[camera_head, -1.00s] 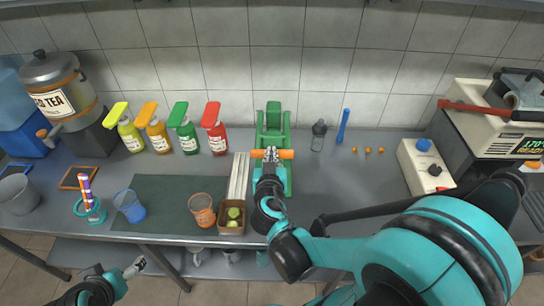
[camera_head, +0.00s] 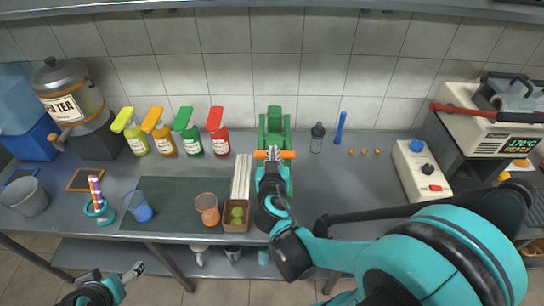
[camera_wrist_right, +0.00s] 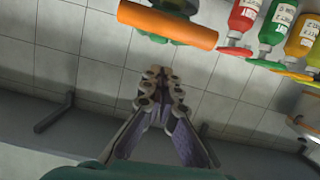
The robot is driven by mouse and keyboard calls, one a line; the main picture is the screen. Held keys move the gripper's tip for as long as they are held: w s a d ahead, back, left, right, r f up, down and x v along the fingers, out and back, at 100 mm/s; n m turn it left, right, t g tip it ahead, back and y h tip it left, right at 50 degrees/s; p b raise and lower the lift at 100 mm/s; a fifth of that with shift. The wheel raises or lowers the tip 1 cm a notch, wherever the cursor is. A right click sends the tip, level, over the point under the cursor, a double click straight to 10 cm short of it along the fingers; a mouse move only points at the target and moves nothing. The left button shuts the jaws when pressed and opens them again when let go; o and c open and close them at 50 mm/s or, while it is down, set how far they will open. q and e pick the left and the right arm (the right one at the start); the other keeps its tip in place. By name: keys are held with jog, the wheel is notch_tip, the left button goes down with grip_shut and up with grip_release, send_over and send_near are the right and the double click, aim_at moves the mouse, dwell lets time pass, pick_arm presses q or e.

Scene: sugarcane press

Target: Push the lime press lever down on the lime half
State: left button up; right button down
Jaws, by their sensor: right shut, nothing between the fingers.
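The green lime press (camera_head: 275,125) stands against the tiled wall in the head view. Its lever ends in an orange handle bar (camera_head: 288,155), which also shows at the top of the right wrist view (camera_wrist_right: 167,25). My right gripper (camera_head: 273,154) is at the middle of this bar in the head view. In the wrist view its fingers (camera_wrist_right: 162,92) are together, empty, and show below the bar; whether they touch it I cannot tell. The lime half is not visible, and my arm covers the front of the press. My left gripper (camera_head: 136,271) hangs low at the left, away from the press.
A brown box of limes (camera_head: 236,226), an orange cup (camera_head: 207,209) and a white ridged tray (camera_head: 241,176) stand left of my right arm. Several sauce bottles (camera_head: 218,135) line the wall. A dark shaker (camera_head: 317,138) and a blue stick (camera_head: 340,128) are right of the press.

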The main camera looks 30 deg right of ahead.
pick_arm(q)
jog(key=f+b, duration=0.1)
jog(key=f, duration=0.1)
jog(key=f+b, duration=0.1)
jog(key=shift+w+d+f+b, duration=0.3)
jog(key=shift+w+d, duration=0.05)
jog(key=shift+d, duration=0.05)
pick_arm(e)
jog(key=s+a+f, duration=0.3)
jog(key=s+f, duration=0.2)
jog(key=shift+s, duration=0.35)
pick_arm(q)
jog(key=shift+s, duration=0.1)
pick_arm(e)
jog(key=shift+a, duration=0.15)
jog(key=shift+f, duration=0.1)
pick_arm(q)
jog(key=shift+f, duration=0.15)
pick_arm(e)
jog(key=s+a+f+n+g+y, duration=0.1)
jog(key=s+a+n+g+y, duration=0.4)
jog(key=s+a+y, duration=0.1)
jog(key=a+y, duration=0.1)
jog(key=a, duration=0.1)
jog(key=shift+s+a+f+g+y, duration=0.3)
jog(key=shift+a+g+y, duration=0.05)
jog(key=shift+g+y, duration=0.05)
